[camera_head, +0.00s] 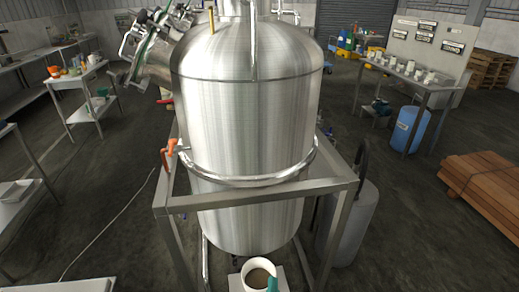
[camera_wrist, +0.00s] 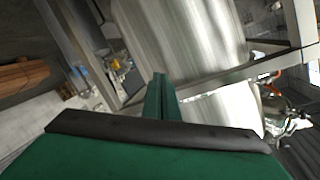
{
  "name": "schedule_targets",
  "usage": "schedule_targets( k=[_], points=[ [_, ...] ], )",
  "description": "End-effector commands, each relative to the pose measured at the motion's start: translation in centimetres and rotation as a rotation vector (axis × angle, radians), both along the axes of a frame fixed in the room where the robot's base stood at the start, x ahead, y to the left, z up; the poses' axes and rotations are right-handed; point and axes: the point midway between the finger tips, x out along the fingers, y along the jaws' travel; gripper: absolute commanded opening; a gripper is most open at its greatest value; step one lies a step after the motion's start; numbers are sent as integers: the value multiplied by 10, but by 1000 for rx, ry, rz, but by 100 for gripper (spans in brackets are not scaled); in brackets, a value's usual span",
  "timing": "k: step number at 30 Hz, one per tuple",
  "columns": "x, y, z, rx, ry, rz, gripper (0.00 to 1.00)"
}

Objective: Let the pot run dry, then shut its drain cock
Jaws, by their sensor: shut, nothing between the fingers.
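The pot (camera_head: 245,120) is a tall brushed-steel tank standing in a grey steel frame (camera_head: 250,196); its lower wall also shows in the wrist view (camera_wrist: 190,38). An orange-handled valve (camera_head: 169,152) sits at the frame's left corner. I cannot tell whether it is the drain cock. The tank's underside and outlet are hidden, and no running stream shows. A white bucket (camera_head: 247,268) with brownish liquid stands below the tank's front. My gripper's green fingers (camera_wrist: 160,88) are shut and empty, in front of the tank; a teal tip (camera_head: 272,284) shows over the bucket.
A grey cylinder (camera_head: 352,222) stands right of the frame, with a blue drum (camera_head: 408,130) farther right. Stacked brown boards (camera_head: 490,188) lie at the right. Benches (camera_head: 84,90) stand at the left. A thin hose crosses the open floor at left.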

Motion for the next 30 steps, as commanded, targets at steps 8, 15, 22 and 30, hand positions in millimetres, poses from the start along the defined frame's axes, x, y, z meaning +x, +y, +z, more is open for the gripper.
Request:
schedule_targets(
  k=[8, 15, 22, 30],
  points=[
    [102, -14, 63, 176, -35, 0, 0],
    [174, -24, 139, 317, -53, 18, 0],
    [228, -32, 229, 439, -67, 46, 0],
    [266, -40, 352, 563, -71, 91, 0]
  ],
)
